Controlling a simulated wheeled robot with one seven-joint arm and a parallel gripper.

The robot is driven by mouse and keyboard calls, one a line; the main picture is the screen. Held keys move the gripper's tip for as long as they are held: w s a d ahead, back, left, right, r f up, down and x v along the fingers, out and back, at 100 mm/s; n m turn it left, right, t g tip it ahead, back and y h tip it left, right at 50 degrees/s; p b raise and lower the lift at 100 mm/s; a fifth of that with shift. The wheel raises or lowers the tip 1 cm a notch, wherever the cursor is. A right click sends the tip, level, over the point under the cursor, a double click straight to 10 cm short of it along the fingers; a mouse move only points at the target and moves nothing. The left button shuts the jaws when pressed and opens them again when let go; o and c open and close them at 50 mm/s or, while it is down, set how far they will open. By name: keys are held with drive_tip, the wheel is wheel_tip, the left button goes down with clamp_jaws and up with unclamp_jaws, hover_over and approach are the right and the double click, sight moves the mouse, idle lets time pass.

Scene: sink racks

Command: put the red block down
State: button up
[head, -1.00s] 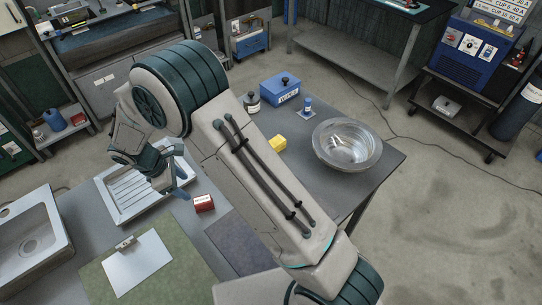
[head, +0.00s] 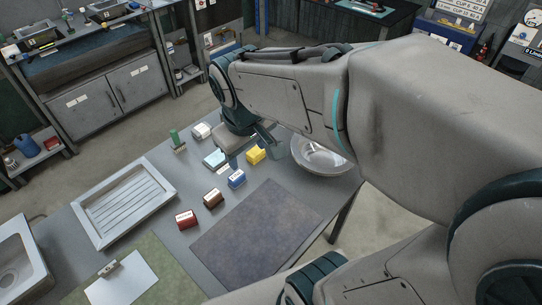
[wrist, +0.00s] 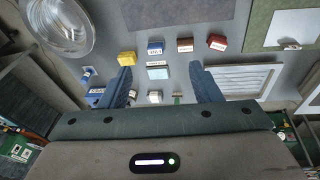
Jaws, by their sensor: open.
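The red block (head: 186,219) rests on the grey table between the drainer and the purple mat, at the near end of a slanting row of blocks. It also shows in the wrist view (wrist: 216,42), past the right finger. My gripper (head: 272,140) is at the far part of the table, near the yellow block and the bowl, well away from the red block. In the wrist view my gripper (wrist: 160,66) has its fingers wide apart with nothing held between them.
Brown (head: 212,198), blue (head: 236,179) and yellow (head: 256,155) blocks continue the row. A light blue block (head: 213,158) stands beside it. The metal bowl (head: 318,157) is at the back right. The ribbed drainer (head: 124,203) is left. The purple mat (head: 255,236) is bare.

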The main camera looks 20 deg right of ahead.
drive_tip(key=s+d+r+m+t, duration=0.1)
drive_tip(key=s+d+m, duration=0.2)
drive_tip(key=s, duration=0.3)
drive_tip(key=shift+s+m+t+y, duration=0.3)
drive_tip(key=shift+s+m, duration=0.05)
drive_tip(key=shift+m, duration=0.25)
drive_tip(key=shift+d, duration=0.1)
wheel_tip(320, 180, down, 6)
drive_tip(key=b, duration=0.5)
drive_tip(key=shift+w, duration=0.25)
drive_tip(key=shift+f, duration=0.1)
